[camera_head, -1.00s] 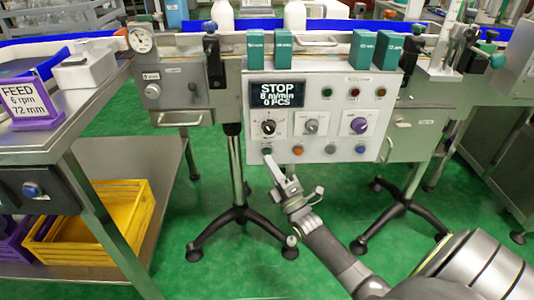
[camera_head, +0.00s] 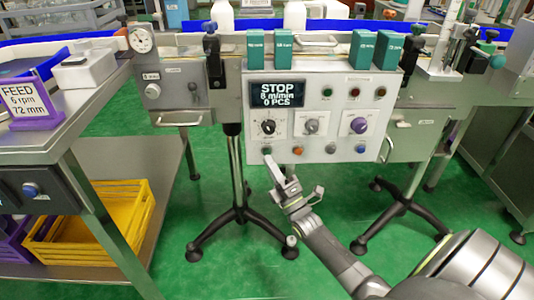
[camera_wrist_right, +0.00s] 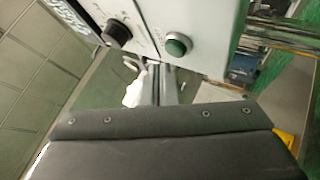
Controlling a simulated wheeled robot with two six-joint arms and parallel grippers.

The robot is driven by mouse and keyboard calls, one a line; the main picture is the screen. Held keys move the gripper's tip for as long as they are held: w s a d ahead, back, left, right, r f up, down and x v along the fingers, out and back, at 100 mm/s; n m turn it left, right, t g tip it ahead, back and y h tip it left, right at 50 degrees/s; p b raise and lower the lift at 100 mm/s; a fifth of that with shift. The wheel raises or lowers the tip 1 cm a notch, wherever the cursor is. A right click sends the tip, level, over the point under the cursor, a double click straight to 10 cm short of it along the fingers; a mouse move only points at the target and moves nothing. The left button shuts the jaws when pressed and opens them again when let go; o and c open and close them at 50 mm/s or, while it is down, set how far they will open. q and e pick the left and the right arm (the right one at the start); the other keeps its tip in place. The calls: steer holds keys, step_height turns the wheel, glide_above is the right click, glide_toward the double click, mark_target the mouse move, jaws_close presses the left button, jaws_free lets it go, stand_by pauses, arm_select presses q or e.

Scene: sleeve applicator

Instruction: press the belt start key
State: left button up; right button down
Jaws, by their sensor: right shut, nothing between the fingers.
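The control panel (camera_head: 344,84) is a light box with a display (camera_head: 277,93) reading STOP, 8 m/min and 0 PCS. Along its lower edge is a row of small keys. The leftmost is a green key (camera_head: 267,150), with an orange key (camera_head: 298,150) to its right. In the right wrist view the green key (camera_wrist_right: 178,44) shows large, beside a black knob (camera_wrist_right: 117,33). My right gripper (camera_head: 269,161) is shut and empty, its tip just below the green key. In the right wrist view the fingers (camera_wrist_right: 160,80) point toward the panel's lower edge. My left gripper is not in view.
Several teal boxes (camera_head: 256,50) stand along the top of the panel. A steel table (camera_head: 60,110) with a purple FEED sign (camera_head: 35,106) is at left, above a yellow crate (camera_head: 95,225). Black tripod stands (camera_head: 240,215) support the machine. Green floor is open between them.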

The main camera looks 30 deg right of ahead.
steer(key=shift+w, duration=0.15)
steer(key=shift+w+d, duration=0.2)
steer(key=shift+w, duration=0.05)
